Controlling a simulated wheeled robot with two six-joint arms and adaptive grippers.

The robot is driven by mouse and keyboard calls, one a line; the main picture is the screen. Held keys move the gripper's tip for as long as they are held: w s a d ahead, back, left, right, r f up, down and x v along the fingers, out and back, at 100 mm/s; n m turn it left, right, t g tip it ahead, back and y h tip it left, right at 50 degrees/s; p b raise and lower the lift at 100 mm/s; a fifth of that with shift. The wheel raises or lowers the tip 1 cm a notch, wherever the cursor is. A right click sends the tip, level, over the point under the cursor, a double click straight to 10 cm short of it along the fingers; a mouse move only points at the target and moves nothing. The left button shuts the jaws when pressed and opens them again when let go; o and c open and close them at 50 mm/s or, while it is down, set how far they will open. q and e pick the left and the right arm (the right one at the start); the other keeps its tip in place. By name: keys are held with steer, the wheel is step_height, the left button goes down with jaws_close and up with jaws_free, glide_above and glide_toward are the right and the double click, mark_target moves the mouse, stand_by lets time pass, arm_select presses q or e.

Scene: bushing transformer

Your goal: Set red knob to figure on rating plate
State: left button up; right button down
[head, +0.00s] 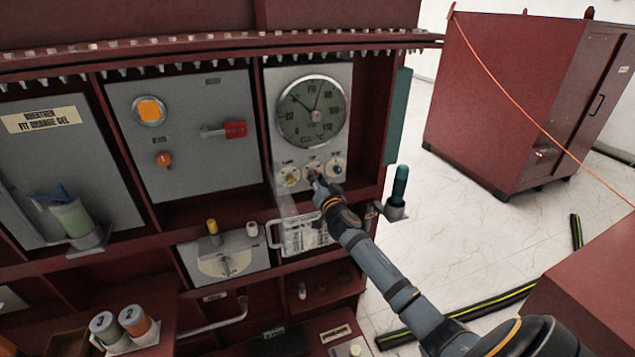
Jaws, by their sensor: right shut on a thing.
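The red knob (313,175) is the middle one of three small knobs on the grey panel under the round gauge (312,112). It is mostly hidden by my right gripper (316,179), which is shut on it. The knob's setting cannot be read. The yellow knob (289,176) is to its left and the blue knob (337,168) to its right. A pale plate with small print, probably the rating plate (303,235), is below, partly behind my right arm. Its figures are too small to read. My left gripper is not in view.
A red lever (235,129) and orange knob (163,160) are on the panel to the left. A metal handle (273,234) juts out beside the plate. A dark green-topped post (398,190) stands close to the right of my arm. The floor (450,240) is open farther right.

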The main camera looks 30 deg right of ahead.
steer(key=shift+f+n+y+p, duration=0.2)
steer(key=shift+n+p, duration=0.6)
steer(key=shift+n, duration=4.15)
steer(key=shift+r+n+y+p, duration=0.1)
steer(key=shift+n+y+p, duration=0.45)
steer(key=shift+n, duration=4.45)
steer(key=shift+f+n+y+p, duration=0.1)
steer(key=shift+n+p, duration=0.9)
steer(key=shift+n, duration=3.95)
steer(key=c, duration=1.1)
jaws_free()
